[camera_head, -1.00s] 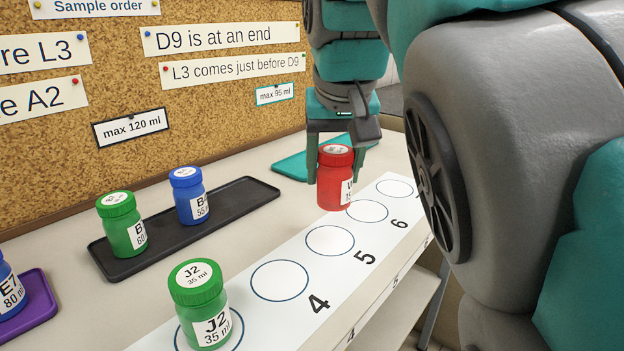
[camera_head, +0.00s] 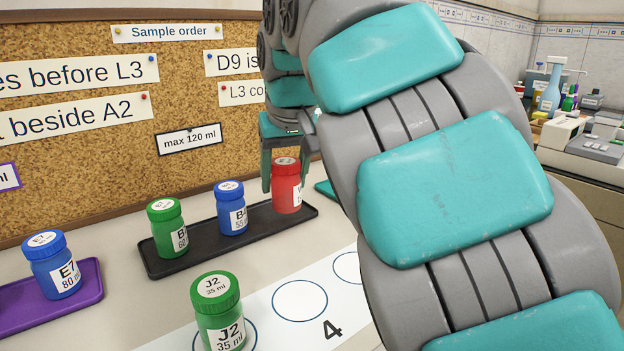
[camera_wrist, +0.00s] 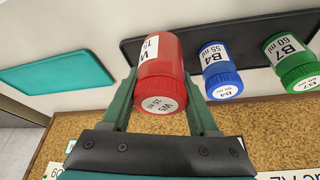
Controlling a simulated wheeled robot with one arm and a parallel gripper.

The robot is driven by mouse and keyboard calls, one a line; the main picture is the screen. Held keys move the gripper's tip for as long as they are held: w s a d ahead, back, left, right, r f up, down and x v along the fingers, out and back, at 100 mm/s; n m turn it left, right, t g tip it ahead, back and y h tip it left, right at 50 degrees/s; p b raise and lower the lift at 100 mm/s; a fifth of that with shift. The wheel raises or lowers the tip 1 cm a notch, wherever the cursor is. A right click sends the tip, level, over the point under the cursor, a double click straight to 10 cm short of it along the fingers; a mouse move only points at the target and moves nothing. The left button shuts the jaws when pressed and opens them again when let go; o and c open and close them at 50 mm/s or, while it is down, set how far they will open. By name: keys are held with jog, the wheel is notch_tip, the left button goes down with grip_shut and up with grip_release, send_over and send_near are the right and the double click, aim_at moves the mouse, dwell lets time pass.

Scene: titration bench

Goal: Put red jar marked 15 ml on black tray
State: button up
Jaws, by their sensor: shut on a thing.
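The red jar (camera_head: 287,187), with a white label on its side and lid, is at the right end of the black tray (camera_head: 203,249). My gripper (camera_head: 285,178) is shut on this jar, one finger on each side, and it is upright. I cannot tell whether its base touches the tray or hangs just above it. In the wrist view the red jar (camera_wrist: 162,75) sits between my fingers, with the black tray (camera_wrist: 180,32) behind it. Its side label is partly cut off, showing "W" and "15".
The blue jar B4 (camera_head: 231,212) and a green jar (camera_head: 167,232) stand on the black tray, left of the red jar. Blue jar E7 (camera_head: 55,268) is on a purple tray (camera_head: 88,285). Green jar J2 (camera_head: 217,315) stands on the numbered strip (camera_head: 278,330). A teal tray (camera_wrist: 55,80) is nearby.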

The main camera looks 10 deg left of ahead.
jog(key=w, duration=0.2)
jog(key=w+a+p, duration=0.1)
jog(key=w, duration=0.1)
jog(key=w+a, duration=0.1)
jog(key=w, duration=0.1)
jog(key=shift+a+f, duration=0.2)
jog(key=shift+f, duration=1.9)
jog(key=shift+f, duration=0.1)
jog(key=o, duration=1.3)
